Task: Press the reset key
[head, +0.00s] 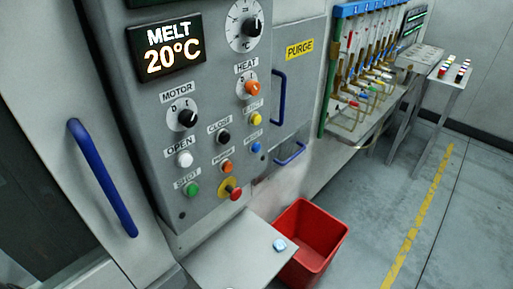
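The grey control panel (215,110) fills the upper middle of the head view. Its lower part carries several round buttons with small labels. A blue button (256,147) sits at the right; the small label above it (253,135) seems to read RESET, but is blurred. A yellow button (256,118) is above it, and an orange button (226,167) is below and to its left. A red knob on a yellow disc (234,193) is at the bottom. Neither of my grippers is in view, and nothing covers the buttons.
The display (169,50) reads MELT 20°C. A grey shelf (235,258) with a pale blue piece (279,244) juts out below the panel. A red bin (315,245) stands beside it. Blue handles (102,178) (278,97) stick out. Floor at right is clear.

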